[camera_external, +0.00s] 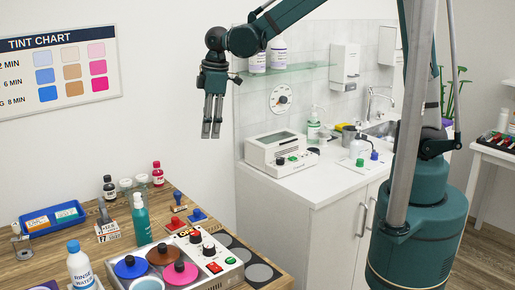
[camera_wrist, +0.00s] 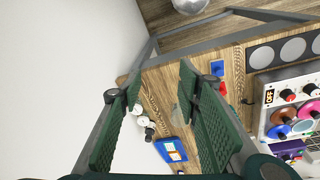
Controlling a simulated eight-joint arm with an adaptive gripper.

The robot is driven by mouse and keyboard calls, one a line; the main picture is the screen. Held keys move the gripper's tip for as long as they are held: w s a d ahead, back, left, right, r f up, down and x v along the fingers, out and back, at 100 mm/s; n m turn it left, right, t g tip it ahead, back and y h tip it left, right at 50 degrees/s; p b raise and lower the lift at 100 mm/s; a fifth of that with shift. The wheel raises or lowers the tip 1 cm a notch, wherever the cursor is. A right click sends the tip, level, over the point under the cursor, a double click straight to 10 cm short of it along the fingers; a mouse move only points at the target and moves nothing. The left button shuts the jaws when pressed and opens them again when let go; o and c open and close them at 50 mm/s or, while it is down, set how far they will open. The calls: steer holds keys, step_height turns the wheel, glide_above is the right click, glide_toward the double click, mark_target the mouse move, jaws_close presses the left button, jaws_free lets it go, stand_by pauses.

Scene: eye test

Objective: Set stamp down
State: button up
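My gripper (camera_external: 211,134) hangs fingers down in the air, high above the table's back right part. In the wrist view its two green-padded fingers (camera_wrist: 158,80) stand apart with nothing held between them.
A green bottle (camera_external: 140,222), a white rinse bottle (camera_external: 80,268), a blue tray (camera_external: 52,219), small bottles (camera_external: 157,175) and a desk calendar-like block (camera_external: 107,230) crowd the table. A control box with coloured discs (camera_external: 180,262) fills its front. A white counter (camera_external: 310,182) stands right.

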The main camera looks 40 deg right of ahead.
steer(key=s+d+r+m+t, duration=0.1)
steer(key=s+d+r+m, duration=0.2)
steer(key=d, duration=0.6)
steer(key=s+d+r+m+t, duration=0.1)
steer(key=s+d+r+m, duration=0.25)
steer(key=d, duration=0.65)
steer(key=s+d+r+m+t, duration=0.2)
steer(key=d+r, duration=0.1)
steer(key=d, duration=0.6)
steer(key=s+d+m+t, duration=0.1)
steer(key=s+d+m, duration=0.4)
steer(key=s+d, duration=0.4)
steer(key=shift+d+f+t+h, duration=0.35)
steer(key=shift+d+t+h, duration=0.05)
steer(key=shift+d, duration=0.45)
step_height(320, 180, down, 7)
steer(key=b, duration=0.7)
